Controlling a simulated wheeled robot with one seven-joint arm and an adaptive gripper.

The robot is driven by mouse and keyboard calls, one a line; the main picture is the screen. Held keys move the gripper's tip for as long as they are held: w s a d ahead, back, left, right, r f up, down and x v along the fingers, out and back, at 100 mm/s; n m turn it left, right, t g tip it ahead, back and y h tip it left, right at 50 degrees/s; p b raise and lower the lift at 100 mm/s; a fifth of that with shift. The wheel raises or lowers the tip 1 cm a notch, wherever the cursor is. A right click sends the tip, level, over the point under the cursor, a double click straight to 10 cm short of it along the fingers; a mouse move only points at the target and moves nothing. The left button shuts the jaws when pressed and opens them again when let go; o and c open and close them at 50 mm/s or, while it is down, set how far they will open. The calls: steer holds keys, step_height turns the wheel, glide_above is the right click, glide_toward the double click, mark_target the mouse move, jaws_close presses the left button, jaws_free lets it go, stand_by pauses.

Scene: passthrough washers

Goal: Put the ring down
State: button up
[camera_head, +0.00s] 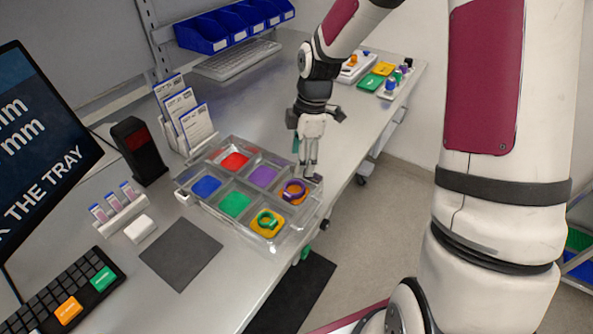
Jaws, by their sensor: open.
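A clear tray (190,190) with coloured compartments sits on the bench: red, purple, orange, blue, green and yellow pads. A purple ring (294,187) lies in the orange compartment at the tray's right end. A green ring (267,221) lies in the yellow compartment at the near right. My gripper (309,173) points down by the tray's far right edge, just behind the purple ring. It is open, and I see no ring between its fingers. Its fingertips are small here, so I cannot tell whether they touch the tray or the ring.
Card holders (184,115) and a black device (139,150) stand behind the tray's left side. A vial rack (119,211), a grey mat (181,253) and a keyboard (66,300) lie left. Green and yellow blocks (371,83) sit far back. The bench edge is close right of the tray.

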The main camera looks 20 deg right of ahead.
steer(key=s+r+m+t+h, duration=0.1)
steer(key=s+r+m, duration=0.35)
steer(key=r, duration=0.45)
steer(key=s+r+m+t+h, duration=0.2)
steer(key=s+r+m, duration=0.3)
steer(key=r, duration=0.4)
steer(key=s+r+m+t, duration=0.1)
steer(key=s+r+m, duration=0.1)
steer(key=s, duration=0.4)
steer(key=s+a+r+m+t+y, duration=0.1)
steer(key=s+r+m, duration=0.2)
steer(key=s+m, duration=0.2)
steer(key=shift+s+a+r, duration=0.15)
steer(key=shift+s+a, duration=0.15)
steer(key=shift+s, duration=0.9)
